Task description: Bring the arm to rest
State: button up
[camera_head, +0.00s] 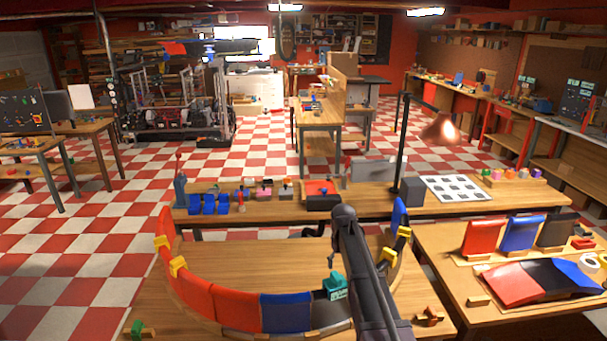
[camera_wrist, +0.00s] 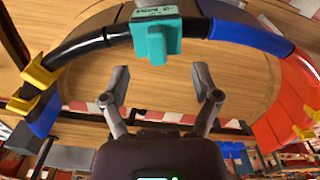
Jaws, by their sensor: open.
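My gripper (camera_wrist: 160,84) is open in the wrist view, with its two fingers spread apart and nothing between them. It is over the bare wood inside a curved duct ring (camera_wrist: 225,32) of red, blue and black segments. A teal clamp (camera_wrist: 157,42) sits on the black part of the ring, beyond the fingertips and apart from them. In the head view my arm crosses over the duct ring (camera_head: 195,298), just right of the teal clamp (camera_head: 334,284). The gripper's fingers cannot be made out clearly there.
Yellow clamps (camera_head: 178,266) sit on both ends of the ring. A right side table (camera_head: 440,258) holds coloured panels (camera_head: 545,280). Checkered floor is open at left.

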jog(key=s+f+m+b, duration=0.1)
jog(key=s+f+b, duration=0.2)
jog(key=s, duration=1)
jog(key=s+f+m+b, duration=0.2)
jog(key=s+f+b, duration=0.1)
jog(key=s, duration=1)
jog(key=shift+s+d+f, duration=0.25)
jog(key=shift+d, duration=0.05)
jog(key=c, duration=0.3)
